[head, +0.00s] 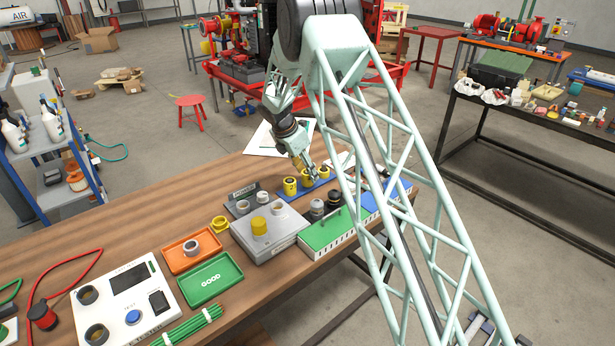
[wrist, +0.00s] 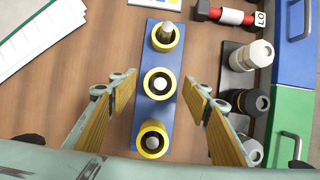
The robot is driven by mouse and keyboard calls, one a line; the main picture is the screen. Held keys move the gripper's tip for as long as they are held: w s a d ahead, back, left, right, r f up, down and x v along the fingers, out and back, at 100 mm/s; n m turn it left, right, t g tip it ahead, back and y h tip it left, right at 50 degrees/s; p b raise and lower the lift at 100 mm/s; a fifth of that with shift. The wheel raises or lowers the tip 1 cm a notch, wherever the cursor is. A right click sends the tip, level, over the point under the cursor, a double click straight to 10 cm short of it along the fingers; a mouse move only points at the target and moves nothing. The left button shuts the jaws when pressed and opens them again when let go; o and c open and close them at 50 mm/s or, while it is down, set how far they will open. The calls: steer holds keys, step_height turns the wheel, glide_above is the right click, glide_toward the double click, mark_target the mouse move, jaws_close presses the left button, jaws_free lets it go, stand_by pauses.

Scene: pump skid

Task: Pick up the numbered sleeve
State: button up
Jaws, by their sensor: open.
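Three yellow sleeves with dark inner rims stand in a row on a blue bar (wrist: 141,115), each around a pale post. In the wrist view they are the upper sleeve (wrist: 154,41), the middle sleeve (wrist: 148,83) and the lower sleeve (wrist: 143,139). No number is readable there. The nearest sleeve (head: 290,187) shows dark marking in the head view. My gripper (wrist: 160,90) is open, with its yellow-padded fingers left and right of the bar, around the middle sleeve's position and apart from it. In the head view my gripper (head: 311,174) hangs over the bar, partly hiding the far sleeves.
Black and white cylinders (wrist: 254,55) stand on a dark holder to the right, close to the right finger. Green (wrist: 287,130) and blue (wrist: 290,50) boxes with handles lie beyond. Paper (wrist: 35,38) lies at left. Bare wood separates the paper and bar.

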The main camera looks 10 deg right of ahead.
steer(key=shift+c, duration=0.5)
steer(key=c, duration=0.7)
steer(key=shift+r, duration=0.1)
step_height(320, 180, up, 10)
steer(key=p, duration=0.1)
steer(key=shift+p, duration=0.3)
steer(key=shift+s, duration=0.1)
stand_by(0.6)
